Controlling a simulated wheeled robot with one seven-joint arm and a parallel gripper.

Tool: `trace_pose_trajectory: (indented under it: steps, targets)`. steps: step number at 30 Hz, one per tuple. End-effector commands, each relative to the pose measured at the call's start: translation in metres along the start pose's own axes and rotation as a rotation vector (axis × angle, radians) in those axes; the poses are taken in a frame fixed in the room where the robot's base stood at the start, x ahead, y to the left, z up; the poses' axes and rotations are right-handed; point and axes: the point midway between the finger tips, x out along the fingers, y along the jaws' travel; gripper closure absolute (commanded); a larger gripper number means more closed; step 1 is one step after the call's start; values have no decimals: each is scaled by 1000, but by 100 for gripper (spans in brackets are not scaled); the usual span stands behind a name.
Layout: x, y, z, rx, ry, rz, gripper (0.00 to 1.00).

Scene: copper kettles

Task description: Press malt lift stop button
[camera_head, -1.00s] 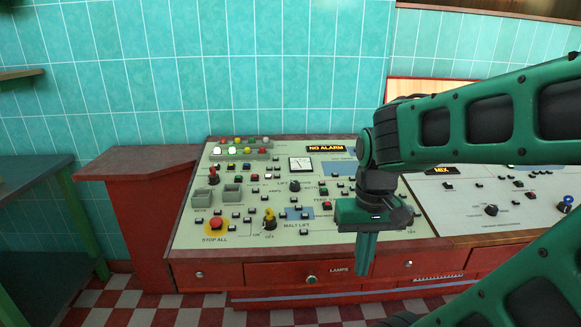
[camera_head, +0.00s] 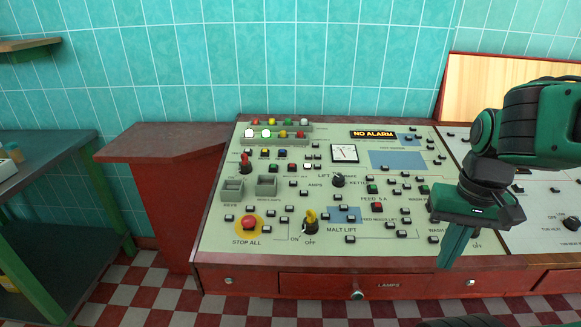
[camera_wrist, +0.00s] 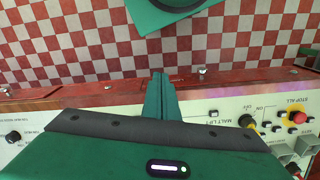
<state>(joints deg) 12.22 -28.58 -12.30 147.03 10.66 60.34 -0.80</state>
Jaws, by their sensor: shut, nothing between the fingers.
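The malt lift section of the control panel carries the label MALT LIFT (camera_head: 341,229), with small dark buttons around it, such as one just below the label (camera_head: 350,239). Which of these is the stop button I cannot read. A yellow-handled switch (camera_head: 310,222) stands left of the label and also shows in the wrist view (camera_wrist: 246,120). My gripper (camera_head: 448,262) is shut and empty, fingers pointing down, over the panel's front edge to the right of the malt lift section. In the wrist view the closed fingers (camera_wrist: 160,84) reach across the front edge, apart from that switch.
A red STOP ALL button (camera_head: 249,223) on a yellow base is at the panel's front left, also in the wrist view (camera_wrist: 297,117). Drawers with knobs (camera_head: 358,295) line the red desk front. A green table (camera_head: 40,190) stands at left. Checkered floor lies open in front.

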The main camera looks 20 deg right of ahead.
Motion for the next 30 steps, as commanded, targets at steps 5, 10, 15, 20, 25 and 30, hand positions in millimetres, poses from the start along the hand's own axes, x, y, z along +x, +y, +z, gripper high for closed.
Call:
trace_pose_trajectory:
  steps: [5,10,15,20,25,30]
  targets:
    - [-5,-12,-48,-15,93,-10,100]
    - [-13,-62,-128,-47,259,-58,100]
    - [-23,-134,-201,-78,421,-154,100]
    - [-33,-213,-256,-101,553,-279,100]
    - [-45,-298,-294,-116,659,-434,100]
    - [-53,-361,-310,-121,719,-558,100]
